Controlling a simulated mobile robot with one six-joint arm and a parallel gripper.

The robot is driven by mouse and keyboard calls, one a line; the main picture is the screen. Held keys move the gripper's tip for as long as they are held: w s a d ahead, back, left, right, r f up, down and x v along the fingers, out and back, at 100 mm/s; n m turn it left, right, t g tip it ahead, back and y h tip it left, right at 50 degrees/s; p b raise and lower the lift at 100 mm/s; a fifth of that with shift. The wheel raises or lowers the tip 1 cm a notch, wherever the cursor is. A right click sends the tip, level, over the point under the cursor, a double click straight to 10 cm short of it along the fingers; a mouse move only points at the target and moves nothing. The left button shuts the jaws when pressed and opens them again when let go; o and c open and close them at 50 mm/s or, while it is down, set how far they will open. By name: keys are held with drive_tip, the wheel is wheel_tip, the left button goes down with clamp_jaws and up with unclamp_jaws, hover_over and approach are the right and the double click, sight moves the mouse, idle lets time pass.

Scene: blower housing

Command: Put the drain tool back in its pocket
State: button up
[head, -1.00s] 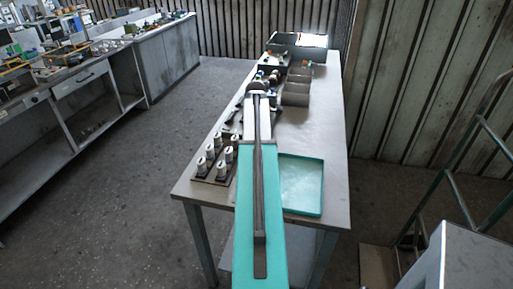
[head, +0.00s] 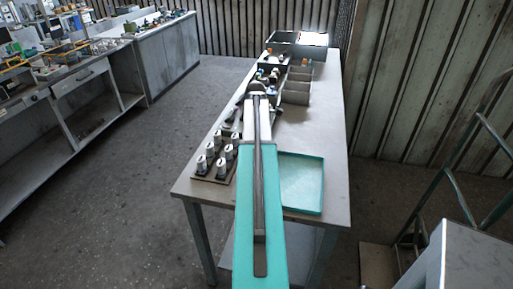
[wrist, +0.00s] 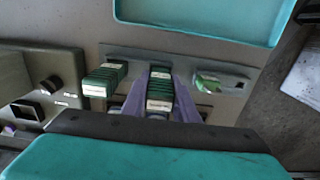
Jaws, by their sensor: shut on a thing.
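My gripper (wrist: 160,97) shows in the wrist view, with purple fingers on both sides of a green ribbed handle with a pale end label (wrist: 160,92). It is shut on this handle, which I take to be the drain tool; the label is too small to read. The handle is over a grey rack plate (wrist: 135,57). A similar green ribbed handle (wrist: 104,80) stands in the rack to the left. A green and white piece (wrist: 209,82) is in an opening to the right. The held tool's lower end and its pocket are hidden. In the head view my arm hides the gripper.
A teal tray (head: 302,182) lies at the table's near right. Several white-topped cylinders (head: 219,155) stand on a dark board at left. Grey bins (head: 297,88) stand farther back. A grey block with dark openings (wrist: 50,80) is left of the rack.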

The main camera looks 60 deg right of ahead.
drive_tip(key=shift+f, duration=0.6)
idle(0.3)
drive_tip(key=o, duration=0.9)
drive_tip(key=shift+o, duration=0.2)
drive_tip(key=shift+r, duration=0.15)
drive_tip(key=shift+r+b, duration=1.9)
drive_tip(key=shift+r, duration=4.85)
